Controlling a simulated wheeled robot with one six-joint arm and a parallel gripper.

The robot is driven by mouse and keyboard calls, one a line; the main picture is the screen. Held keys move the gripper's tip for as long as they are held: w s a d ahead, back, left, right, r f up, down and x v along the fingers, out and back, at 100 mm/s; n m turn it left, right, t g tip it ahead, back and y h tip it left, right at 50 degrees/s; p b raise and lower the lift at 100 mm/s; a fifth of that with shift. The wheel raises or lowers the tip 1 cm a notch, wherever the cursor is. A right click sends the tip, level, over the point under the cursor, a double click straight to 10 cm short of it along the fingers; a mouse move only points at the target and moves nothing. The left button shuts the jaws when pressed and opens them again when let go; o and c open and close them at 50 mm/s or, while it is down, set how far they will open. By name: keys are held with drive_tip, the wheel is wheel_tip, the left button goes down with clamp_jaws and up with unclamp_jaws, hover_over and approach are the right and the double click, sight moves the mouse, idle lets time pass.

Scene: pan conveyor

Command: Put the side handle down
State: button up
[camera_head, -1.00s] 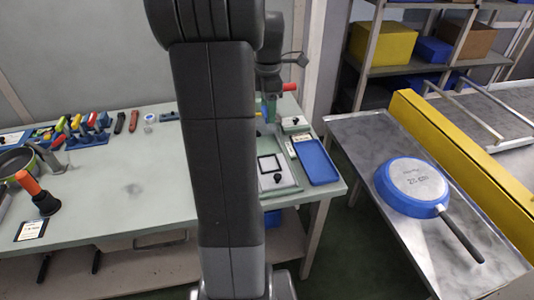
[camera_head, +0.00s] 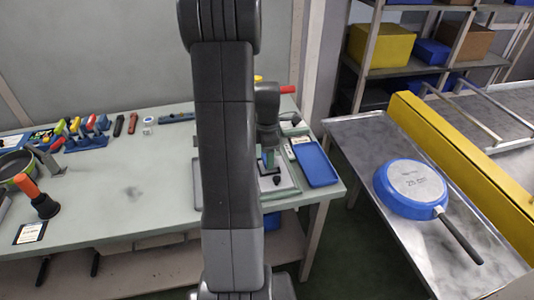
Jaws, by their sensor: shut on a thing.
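A blue tray (camera_head: 316,164) lies right of the grey tray. A red-handled device (camera_head: 287,89) stands behind. Tools in a blue rack (camera_head: 88,142) and an orange-handled tool (camera_head: 40,203) stand at left. The bench middle is clear. A yellow rail (camera_head: 450,150) borders the metal table.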

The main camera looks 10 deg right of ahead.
drive_tip(key=shift+f+b, duration=0.45)
drive_tip(key=shift+f, duration=0.1)
drive_tip(key=o, duration=1.1)
drive_tip(key=shift+r+p, duration=0.4)
drive_tip(key=shift+r, duration=0.1)
wheel_tip(320, 180, up, 12)
drive_tip(key=shift+r, duration=0.15)
